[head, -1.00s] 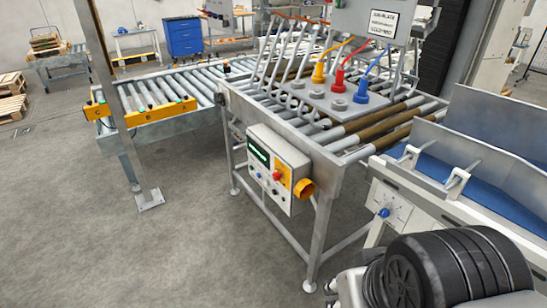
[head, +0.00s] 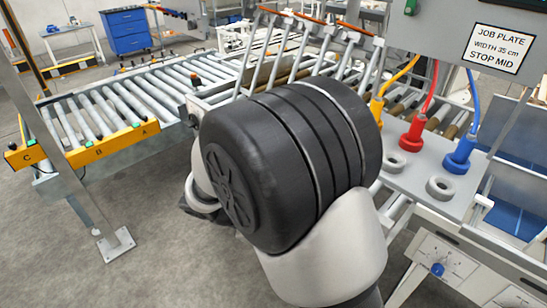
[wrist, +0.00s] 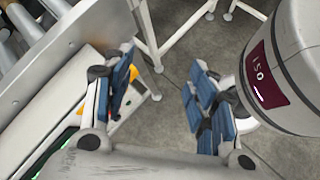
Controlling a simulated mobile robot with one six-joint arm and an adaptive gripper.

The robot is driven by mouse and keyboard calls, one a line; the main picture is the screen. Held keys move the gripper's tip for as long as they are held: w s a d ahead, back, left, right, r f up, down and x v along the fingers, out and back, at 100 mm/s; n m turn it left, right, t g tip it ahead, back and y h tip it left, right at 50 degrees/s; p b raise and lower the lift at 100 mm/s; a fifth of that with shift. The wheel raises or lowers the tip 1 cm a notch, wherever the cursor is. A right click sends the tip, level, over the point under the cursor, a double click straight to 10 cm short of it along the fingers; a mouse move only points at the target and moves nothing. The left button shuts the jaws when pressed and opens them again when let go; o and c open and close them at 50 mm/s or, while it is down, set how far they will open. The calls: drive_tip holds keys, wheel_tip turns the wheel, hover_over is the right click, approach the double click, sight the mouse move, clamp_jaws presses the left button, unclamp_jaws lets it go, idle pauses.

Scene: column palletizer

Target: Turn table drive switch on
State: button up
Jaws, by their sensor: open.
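The control box is hidden behind my arm in the head view. In the wrist view, part of a pale box with a lit green display (wrist: 73,143) shows at lower left, partly covered by my gripper. A small yellow-orange part (wrist: 139,88) shows just behind the left finger. My gripper (wrist: 163,72) is open and empty, its blue-padded fingers wide apart with grey floor between them. The left finger overlaps the box in the picture; I cannot tell whether it touches. The switch itself cannot be made out.
A roller conveyor (head: 120,98) with a yellow lettered bar (head: 100,147) runs at left, beside a steel post (head: 65,150). Red (head: 413,133) and blue (head: 462,152) hose fittings stand at right. A panel with a blue knob (head: 438,269) is at lower right.

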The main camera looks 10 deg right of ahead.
drive_tip(key=w+a+f+n+t+h, duration=0.1)
drive_tip(key=a+f+n+t+h, duration=0.15)
drive_tip(key=f+n+t, duration=0.35)
drive_tip(key=w+a+f+n+t+h, duration=0.15)
drive_tip(key=a+f+n, duration=0.25)
drive_tip(key=f, duration=0.5)
drive_tip(key=w+a+f+n+t+h, duration=0.1)
drive_tip(key=a+f+n+t, duration=0.35)
drive_tip(key=f, duration=0.25)
drive_tip(key=shift+n+g, duration=0.3)
drive_tip(key=shift+n, duration=0.05)
drive_tip(key=x, duration=1.7)
drive_tip(key=shift+d+f, duration=0.2)
drive_tip(key=shift+f, duration=0.05)
drive_tip(key=c, duration=1)
drive_tip(key=shift+c, duration=0.2)
